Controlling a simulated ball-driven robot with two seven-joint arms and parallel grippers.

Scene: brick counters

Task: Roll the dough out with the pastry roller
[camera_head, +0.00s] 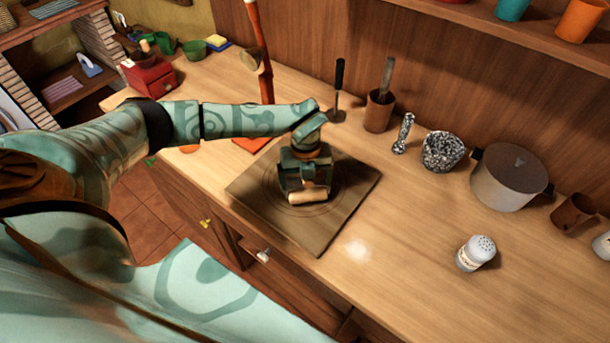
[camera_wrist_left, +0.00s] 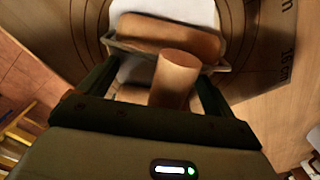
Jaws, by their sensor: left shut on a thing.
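The pastry roller is wooden, with its pale roller (camera_head: 308,197) showing below my left gripper (camera_head: 304,178) in the head view. In the left wrist view the roller (camera_wrist_left: 165,37) lies across the top, in a metal frame, and its upright wooden handle (camera_wrist_left: 175,80) stands between the fingers of my left gripper (camera_wrist_left: 155,88). The left gripper is shut on this handle. White dough (camera_wrist_left: 180,10) lies beneath and beyond the roller in the wrist view; the gripper and roller hide it in the head view. The dough is on a dark pastry mat (camera_head: 330,232) with printed circles. My right gripper is in neither view.
A salt shaker (camera_head: 476,253) stands to the right of the mat. A pot (camera_head: 510,178), a speckled mortar (camera_head: 442,151), a pestle (camera_head: 403,133) and a utensil cup (camera_head: 378,110) stand along the back. A red stand (camera_head: 266,85) rises behind my left forearm. The counter's front right is clear.

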